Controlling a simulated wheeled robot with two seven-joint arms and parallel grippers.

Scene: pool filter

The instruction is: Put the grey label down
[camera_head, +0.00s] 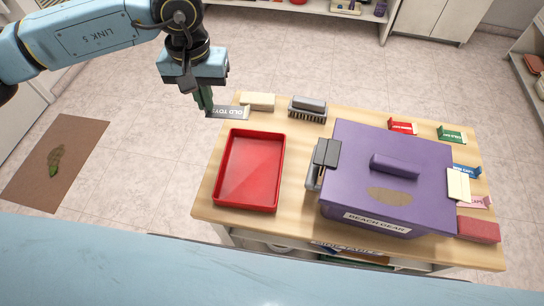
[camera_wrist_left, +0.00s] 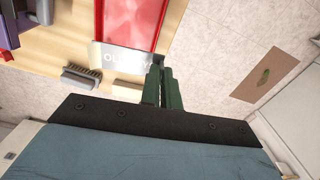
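The grey label (camera_head: 229,112) with the words "OLD TOYS" is at the back left edge of the table in the head view. It also shows in the left wrist view (camera_wrist_left: 120,60), in front of the red tray. My left gripper (camera_head: 207,104) has its green fingers close together at the label's left end. The fingers (camera_wrist_left: 162,75) look shut on that end, and the label sticks out to one side. Whether the label touches the table I cannot tell. My right gripper is not in view.
The red tray (camera_head: 250,170) is empty. A cream block (camera_head: 258,101) and a brush (camera_head: 307,107) lie along the back edge. A large purple box (camera_head: 350,150) marked "BEACH GEAR" fills the right side. Red (camera_head: 402,127) and green (camera_head: 452,134) labels stand behind it.

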